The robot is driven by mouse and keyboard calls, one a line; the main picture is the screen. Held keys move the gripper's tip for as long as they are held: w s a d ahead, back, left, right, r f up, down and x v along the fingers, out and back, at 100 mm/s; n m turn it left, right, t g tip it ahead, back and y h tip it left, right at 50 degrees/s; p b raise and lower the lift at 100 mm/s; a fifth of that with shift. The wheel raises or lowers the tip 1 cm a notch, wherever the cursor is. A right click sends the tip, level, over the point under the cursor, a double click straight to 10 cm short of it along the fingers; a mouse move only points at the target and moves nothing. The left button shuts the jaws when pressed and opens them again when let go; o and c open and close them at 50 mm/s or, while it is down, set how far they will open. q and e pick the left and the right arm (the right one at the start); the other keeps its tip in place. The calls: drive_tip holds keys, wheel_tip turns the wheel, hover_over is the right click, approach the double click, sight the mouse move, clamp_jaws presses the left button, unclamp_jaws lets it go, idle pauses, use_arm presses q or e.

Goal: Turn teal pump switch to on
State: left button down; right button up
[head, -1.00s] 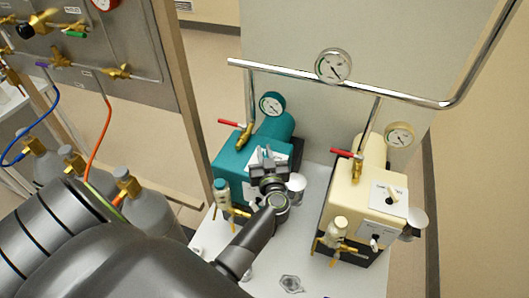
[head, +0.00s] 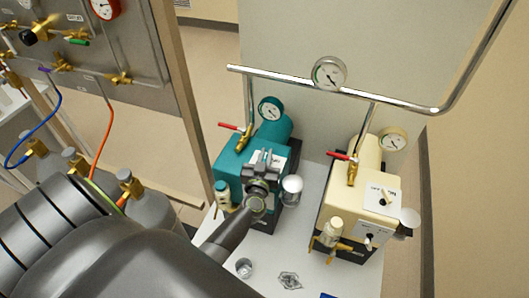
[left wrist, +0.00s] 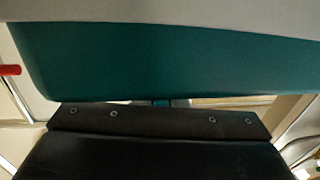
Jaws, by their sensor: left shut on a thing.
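The teal pump (head: 233,160) stands on the white bench, with a white label plate (head: 279,160) on its top partly covered by my gripper. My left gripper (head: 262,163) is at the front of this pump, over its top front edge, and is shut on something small. The teal pump's switch is hidden behind the gripper, so its position cannot be read. The left wrist view shows the teal housing (left wrist: 170,62) very close, above the dark gripper body (left wrist: 160,123). My right gripper is not in view.
A cream pump (head: 345,205) with a knob on top and a toggle in front stands to the right. A steel pipe (head: 390,103) with a gauge (head: 329,73) runs behind. Red-handled valves and a clear jar (head: 291,188) are close by. Gas cylinders (head: 150,205) stand left.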

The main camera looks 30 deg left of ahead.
use_arm(q)
drive_tip(key=shift+d+m+t+h, duration=0.1)
drive_tip(key=shift+m+t+h, duration=0.3)
drive_tip(key=shift+m+h, duration=0.5)
drive_tip(key=shift+h, duration=0.5)
drive_tip(key=c, duration=1.5)
unclamp_jaws()
drive_tip(key=shift+w, duration=0.1)
drive_tip(key=b+v, duration=0.5)
drive_tip(key=v, duration=1.2)
drive_tip(key=shift+s+d+f+b, duration=0.1)
drive_tip(key=shift+s+d+b, duration=0.1)
drive_tip(key=shift+b, duration=0.2)
